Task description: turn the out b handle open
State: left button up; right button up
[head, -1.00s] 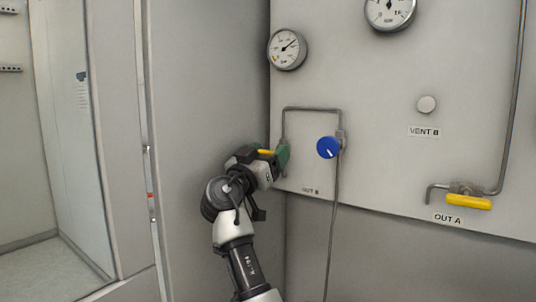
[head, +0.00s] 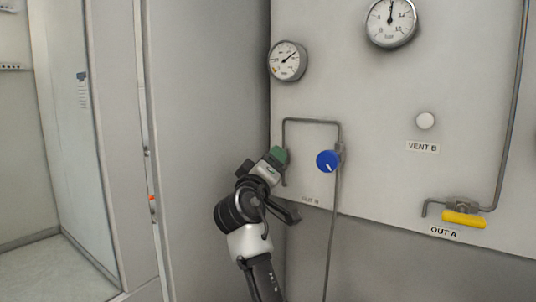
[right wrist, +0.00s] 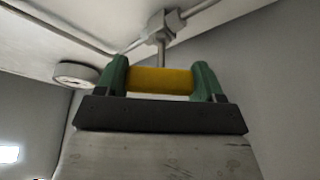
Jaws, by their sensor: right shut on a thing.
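My right gripper (head: 278,155) is at the left edge of the panel, by the left end of the bent OUT B pipe (head: 311,121). In the right wrist view, its two green fingers (right wrist: 162,80) are shut on the yellow out b handle (right wrist: 160,81), one on each side. The handle joins a grey valve body (right wrist: 160,27) by a thin stem. In the head view the handle is hidden behind the gripper. My left gripper is not in view.
A blue knob (head: 327,161) is close to the right of the gripper. The OUT A valve's yellow handle (head: 464,219) is farther right. Two gauges (head: 287,61) (head: 391,22) are above. A grey wall (head: 205,120) stands close on the left.

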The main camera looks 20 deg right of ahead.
jog(key=n+y+p, duration=0.1)
jog(key=n+p, duration=0.1)
jog(key=p, duration=0.1)
jog(key=n+y+p, duration=0.1)
jog(key=n+p, duration=0.2)
jog(key=p, duration=0.1)
jog(key=n+g+y+p, duration=0.1)
jog(key=n+p, duration=0.2)
jog(key=p, duration=0.1)
jog(key=shift+r, duration=0.25)
jog(key=shift+f+n+g+p, duration=0.3)
jog(key=shift+n+p, duration=0.6)
jog(key=shift+p, duration=0.5)
jog(key=o, duration=0.9)
jog(key=shift+w, duration=0.1)
jog(key=shift+o, duration=0.2)
